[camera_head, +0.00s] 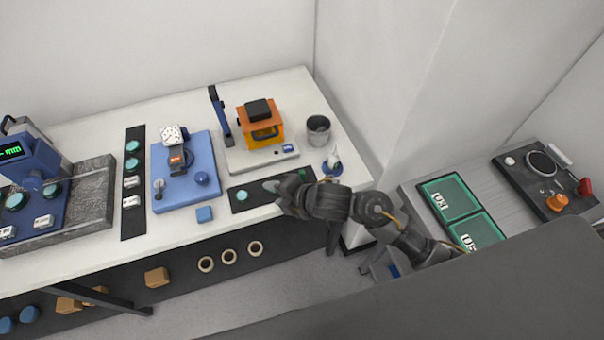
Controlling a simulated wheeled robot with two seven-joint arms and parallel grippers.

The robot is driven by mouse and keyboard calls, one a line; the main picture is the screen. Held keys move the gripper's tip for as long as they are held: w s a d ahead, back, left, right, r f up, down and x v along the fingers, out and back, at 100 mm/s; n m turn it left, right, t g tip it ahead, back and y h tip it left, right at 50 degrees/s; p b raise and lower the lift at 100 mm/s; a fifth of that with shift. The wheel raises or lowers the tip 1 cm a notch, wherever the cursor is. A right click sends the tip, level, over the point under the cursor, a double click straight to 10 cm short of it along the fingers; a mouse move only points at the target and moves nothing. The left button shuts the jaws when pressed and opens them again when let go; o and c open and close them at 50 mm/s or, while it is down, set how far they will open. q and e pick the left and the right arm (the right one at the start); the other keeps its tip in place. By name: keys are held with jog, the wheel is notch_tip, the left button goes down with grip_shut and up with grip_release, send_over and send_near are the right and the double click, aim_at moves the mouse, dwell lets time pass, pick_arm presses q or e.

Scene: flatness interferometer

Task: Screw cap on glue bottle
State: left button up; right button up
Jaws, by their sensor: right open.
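A small white bottle (335,157), which looks like the glue bottle, stands in a blue base (331,169) at the right end of the white table. I cannot make out a separate cap, and the bottle's tip is too small to tell whether it is capped. My right gripper (279,190) is open, to the left of and nearer than the bottle, over the right part of a dark strip (240,207). Its fingers hide part of the strip and a disc there. My left gripper is not in view.
A grey cup (318,130) stands just behind the bottle. An orange device (262,124) on a light base and a blue fixture (182,192) stand to the left. A side bench (485,191) is at right.

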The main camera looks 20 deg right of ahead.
jog(key=w+n+g, duration=0.1)
jog(key=n, duration=0.5)
jog(key=w+a+r+n+g+y, duration=0.1)
jog(key=w+n+g, duration=0.1)
jog(key=n, duration=0.4)
jog(key=w+a+n+g, duration=0.1)
jog(key=n, duration=0.4)
jog(key=shift+w+r+n, duration=0.2)
jog(key=shift+r+n, duration=0.1)
jog(key=shift+n, duration=0.1)
jog(key=w+d+n+g+h, duration=0.1)
jog(key=w+d+n+g, duration=0.15)
jog(key=d+n, duration=0.45)
jog(key=n+g+h, duration=0.2)
jog(key=n+h, duration=0.1)
jog(key=n, duration=0.1)
send_near(303, 172)
jog(key=shift+d+r, duration=0.2)
jog(key=shift+d, duration=0.05)
jog(key=b+x, duration=0.1)
jog(key=x, duration=0.4)
jog(key=shift+a+f, duration=0.2)
jog(key=shift+y, duration=0.3)
jog(key=shift+f, duration=0.1)
